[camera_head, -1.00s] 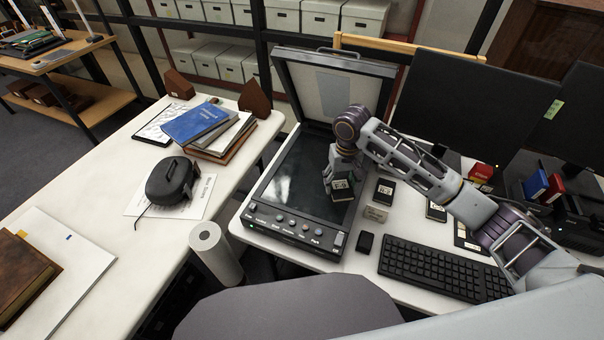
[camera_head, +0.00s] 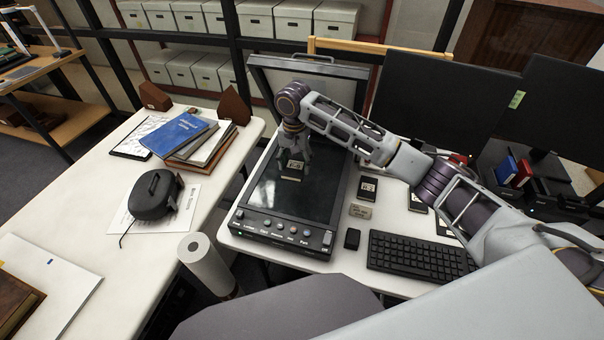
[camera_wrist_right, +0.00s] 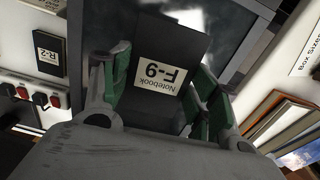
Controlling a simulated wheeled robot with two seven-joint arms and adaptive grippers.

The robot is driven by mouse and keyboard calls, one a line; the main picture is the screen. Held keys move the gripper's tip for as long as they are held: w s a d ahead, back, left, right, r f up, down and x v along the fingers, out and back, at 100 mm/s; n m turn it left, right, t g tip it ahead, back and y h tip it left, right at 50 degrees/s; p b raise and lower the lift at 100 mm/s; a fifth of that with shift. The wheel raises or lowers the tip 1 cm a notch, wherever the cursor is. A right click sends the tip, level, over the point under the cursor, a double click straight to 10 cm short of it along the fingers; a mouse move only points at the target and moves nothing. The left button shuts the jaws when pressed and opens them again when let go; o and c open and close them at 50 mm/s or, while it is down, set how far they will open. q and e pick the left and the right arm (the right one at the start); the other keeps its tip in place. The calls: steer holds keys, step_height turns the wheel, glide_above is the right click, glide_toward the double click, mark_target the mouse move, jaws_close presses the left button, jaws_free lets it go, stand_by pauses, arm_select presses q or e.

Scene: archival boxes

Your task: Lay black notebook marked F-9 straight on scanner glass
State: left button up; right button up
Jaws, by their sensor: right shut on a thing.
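The black notebook marked F-9 (camera_head: 293,170) is over the scanner glass (camera_head: 315,200), with its white label facing up. In the right wrist view the notebook (camera_wrist_right: 172,38) sits between the green-padded fingers of my right gripper (camera_wrist_right: 158,85), and its label reads upside down. My right gripper (camera_head: 293,158) is shut on the notebook, reaching down from above, over the middle of the glass. Whether the notebook touches the glass I cannot tell. The scanner lid (camera_head: 262,77) stands open behind. My left gripper is not in view.
Small black notebooks (camera_head: 368,188) lie right of the scanner, one labelled R-2 in the right wrist view (camera_wrist_right: 48,58). A keyboard (camera_head: 420,258) and a small black object (camera_head: 352,239) are in front. A paper roll (camera_head: 205,262) stands at left; stacked books (camera_head: 190,137) lie on the side table.

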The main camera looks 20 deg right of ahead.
steer(key=shift+f+m, duration=0.1)
steer(key=shift+m, duration=0.2)
glide_above(296, 188)
steer(key=shift+f, duration=3.15)
steer(key=shift+s, duration=0.1)
steer(key=shift+f, duration=1.85)
steer(key=shift+f, duration=0.1)
steer(key=o, duration=1.1)
steer(key=shift+c, duration=0.2)
